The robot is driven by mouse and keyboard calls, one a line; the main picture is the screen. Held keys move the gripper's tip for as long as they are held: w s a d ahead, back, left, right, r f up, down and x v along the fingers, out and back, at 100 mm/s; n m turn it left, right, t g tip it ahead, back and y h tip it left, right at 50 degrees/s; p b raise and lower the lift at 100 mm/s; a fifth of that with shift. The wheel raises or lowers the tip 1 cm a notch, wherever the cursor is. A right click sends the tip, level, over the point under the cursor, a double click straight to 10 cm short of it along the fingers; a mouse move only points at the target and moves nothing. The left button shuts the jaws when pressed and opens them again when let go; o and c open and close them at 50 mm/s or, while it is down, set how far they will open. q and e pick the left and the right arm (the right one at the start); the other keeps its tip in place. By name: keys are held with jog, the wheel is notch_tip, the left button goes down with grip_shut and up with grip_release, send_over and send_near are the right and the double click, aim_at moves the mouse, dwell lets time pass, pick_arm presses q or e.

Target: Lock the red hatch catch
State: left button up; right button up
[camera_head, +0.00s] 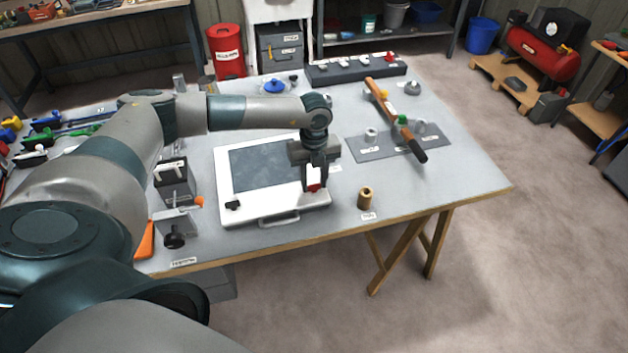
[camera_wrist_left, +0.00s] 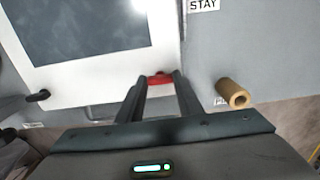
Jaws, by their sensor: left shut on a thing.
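The red hatch catch (camera_head: 313,188) sits at the front right corner of a white hatch panel (camera_head: 282,204) with a dark window. My left gripper (camera_head: 315,180) points down at that corner and is shut on the red catch. In the left wrist view the catch (camera_wrist_left: 160,80) shows between the two fingertips (camera_wrist_left: 160,84). The fingers hide part of the catch, so I cannot tell its exact turn. A second, black catch (camera_head: 233,205) is at the front left corner, and it also shows in the left wrist view (camera_wrist_left: 38,96). My right gripper is not in view.
A brass-coloured cylinder (camera_head: 365,198) stands right of the panel, near the table's front edge. A hammer (camera_head: 395,119) lies across a grey plate (camera_head: 372,148) further right. A black clamp-like block (camera_head: 174,182) stands left of the panel. The table's right front is clear.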

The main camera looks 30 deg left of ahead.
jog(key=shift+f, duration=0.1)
